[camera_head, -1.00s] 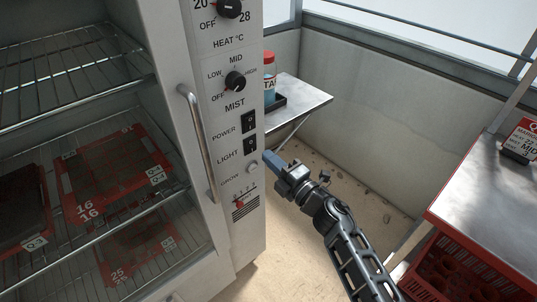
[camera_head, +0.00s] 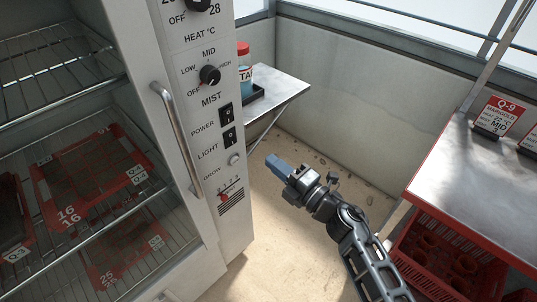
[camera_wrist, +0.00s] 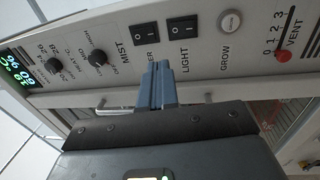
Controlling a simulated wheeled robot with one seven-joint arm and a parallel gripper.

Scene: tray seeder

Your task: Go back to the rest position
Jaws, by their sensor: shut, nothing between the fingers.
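My gripper (camera_head: 277,166) is shut and empty in the head view, its blue fingers together. It is held in the air to the right of the grey cabinet's control panel (camera_head: 215,120), clear of it as far as I can see. In the wrist view my gripper (camera_wrist: 158,68) shows shut with its blue fingers pointing at the panel (camera_wrist: 205,55), near the POWER and LIGHT switches. The gap between the fingertips and the panel cannot be judged there. The arm reaches in from the lower right.
The cabinet's door handle (camera_head: 178,140) sticks out beside the panel. Red trays (camera_head: 90,175) lie on its wire racks. A small table (camera_head: 285,92) with a red-capped bottle (camera_head: 244,65) stands behind. At right are a metal bench (camera_head: 480,180) and a red crate (camera_head: 440,255). Open floor lies between.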

